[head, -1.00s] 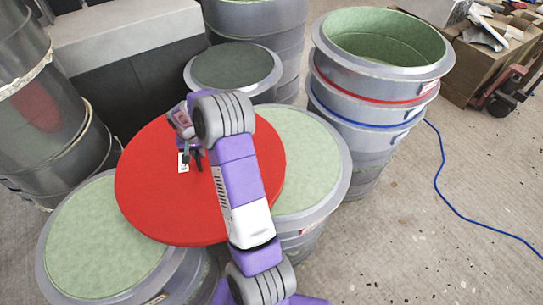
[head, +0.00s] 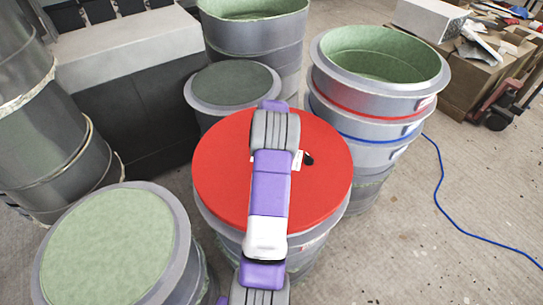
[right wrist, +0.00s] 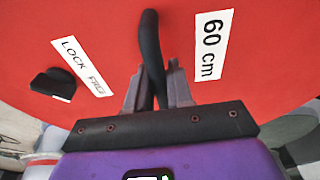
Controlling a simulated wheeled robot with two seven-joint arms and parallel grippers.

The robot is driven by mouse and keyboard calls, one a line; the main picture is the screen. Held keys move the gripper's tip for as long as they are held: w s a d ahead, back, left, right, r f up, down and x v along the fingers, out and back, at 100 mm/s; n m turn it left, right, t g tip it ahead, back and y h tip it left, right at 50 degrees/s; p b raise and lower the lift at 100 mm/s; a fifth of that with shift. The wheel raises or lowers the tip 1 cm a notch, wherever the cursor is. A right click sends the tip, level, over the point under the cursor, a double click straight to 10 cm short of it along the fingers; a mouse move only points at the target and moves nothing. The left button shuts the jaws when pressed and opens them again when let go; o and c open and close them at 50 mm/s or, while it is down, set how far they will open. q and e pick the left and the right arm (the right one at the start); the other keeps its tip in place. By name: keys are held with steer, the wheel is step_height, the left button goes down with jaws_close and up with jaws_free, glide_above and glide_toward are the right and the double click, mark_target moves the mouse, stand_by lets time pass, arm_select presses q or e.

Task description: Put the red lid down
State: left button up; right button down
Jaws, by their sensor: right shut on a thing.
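The round red lid (head: 222,170) is over the front middle grey drum (head: 318,246) and covers nearly all of its top. It looks level, and a strip of the drum's rim shows below its front edge. I cannot tell whether it touches the rim. In the right wrist view the lid (right wrist: 265,60) fills the picture, with a "60 cm" label, a "LOCK" label and a black knob. My right gripper (right wrist: 150,92) is shut on the lid's black handle (right wrist: 149,35). In the head view my right arm hides the gripper and handle. My left gripper is not in view.
A drum with a pale green top (head: 112,245) stands front left, close by. A dark-topped drum (head: 235,85) stands behind the lid. A stack of open moulds (head: 383,105) stands right, near a blue cable (head: 440,185). Tall grey drums stand left. Floor is free at front right.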

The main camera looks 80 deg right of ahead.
steer(key=shift+d+f+b, duration=0.1)
steer(key=shift+f+b, duration=0.5)
steer(key=shift+f, duration=2.9)
steer(key=shift+f, duration=0.1)
steer(key=c, duration=1)
jaws_free()
steer(key=shift+f, duration=0.1)
steer(key=r, duration=0.4)
steer(key=a+r+p, duration=0.1)
steer(key=r, duration=0.3)
steer(key=a+r+p, duration=0.1)
steer(key=r, duration=0.3)
steer(key=shift+w, duration=0.15)
